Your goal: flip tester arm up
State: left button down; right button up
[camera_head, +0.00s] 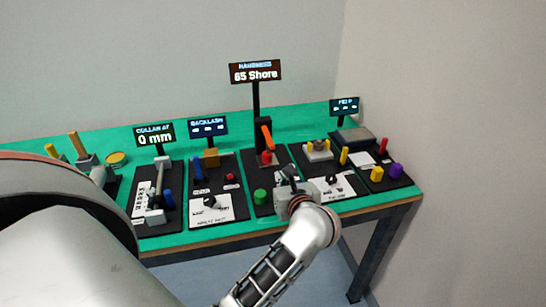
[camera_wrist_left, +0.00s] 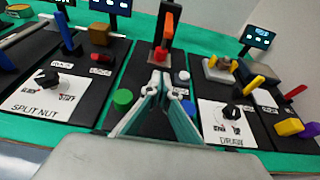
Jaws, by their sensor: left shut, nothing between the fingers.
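The hardness tester stands at the middle of the bench, with a dark post and base. Its orange arm (camera_head: 266,136) leans up against the post, and a red part (camera_head: 267,157) sits just below it. In the left wrist view the orange arm (camera_wrist_left: 168,24) rises above the base, straight ahead of my fingers. My left gripper (camera_head: 289,176) is shut and empty, in front of the tester and to its right. Its fingertips also show in the left wrist view (camera_wrist_left: 161,78), meeting below the red part. Whether they touch the tester is hard to tell. My right gripper is out of view.
A green knob (camera_head: 260,196) stands left of my gripper. The sign reading 65 Shore (camera_head: 255,72) rises behind the tester. The split nut panel (camera_wrist_left: 50,92) lies to the left and the draw panel (camera_wrist_left: 222,120) to the right, both with knobs. The bench's right edge is close.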

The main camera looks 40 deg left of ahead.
pick_arm(q)
jog(key=shift+w+a, duration=0.1)
jog(key=shift+w+a+f, duration=0.1)
jog(key=shift+w+a, duration=0.05)
jog(key=shift+a, duration=0.05)
jog(key=x, duration=0.9)
jog(key=shift+w+a+r+p, duration=0.1)
jog(key=shift+r+p, duration=1)
jog(key=shift+r, duration=0.8)
